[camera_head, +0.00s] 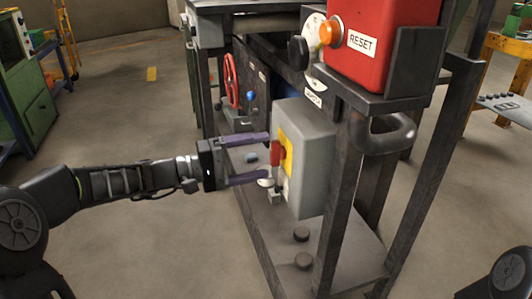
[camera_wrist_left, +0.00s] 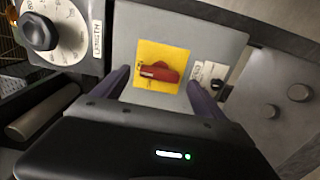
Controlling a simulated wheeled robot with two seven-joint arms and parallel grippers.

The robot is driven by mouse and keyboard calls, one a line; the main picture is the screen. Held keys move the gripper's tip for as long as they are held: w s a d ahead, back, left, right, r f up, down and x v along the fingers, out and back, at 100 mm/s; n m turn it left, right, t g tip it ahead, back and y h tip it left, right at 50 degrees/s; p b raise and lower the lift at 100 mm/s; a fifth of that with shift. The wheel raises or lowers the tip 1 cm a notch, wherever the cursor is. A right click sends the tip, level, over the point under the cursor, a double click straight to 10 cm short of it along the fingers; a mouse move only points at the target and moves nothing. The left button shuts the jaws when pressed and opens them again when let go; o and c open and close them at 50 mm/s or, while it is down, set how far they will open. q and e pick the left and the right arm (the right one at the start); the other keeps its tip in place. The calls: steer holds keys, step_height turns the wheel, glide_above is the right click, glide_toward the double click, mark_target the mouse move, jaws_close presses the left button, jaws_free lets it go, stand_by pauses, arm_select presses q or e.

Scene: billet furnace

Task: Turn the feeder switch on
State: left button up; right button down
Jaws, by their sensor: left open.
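The feeder switch is a red rotary handle (camera_head: 278,154) on a yellow plate (camera_head: 287,148), on the face of a grey box (camera_head: 312,150). In the left wrist view the red handle (camera_wrist_left: 158,71) lies nearly crosswise on its yellow plate (camera_wrist_left: 165,54). My left gripper (camera_head: 267,158) is open in front of the box, one purple finger above the handle and one below. In the left wrist view the handle appears between the fingers (camera_wrist_left: 158,86), with visible gaps at both sides. Whether the fingertips touch the box is unclear. My right gripper is out of view.
Above the box is a red RESET box (camera_head: 390,40) with an orange button (camera_head: 331,32). A black knob (camera_head: 298,52) with a dial sits beside it. A red handwheel (camera_head: 230,80) is behind. A dark metal frame post (camera_head: 340,210) stands right of the box.

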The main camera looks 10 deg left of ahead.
arm_select(q)
steer(key=p+v, duration=0.1)
steer(key=v, duration=0.4)
stand_by(0.3)
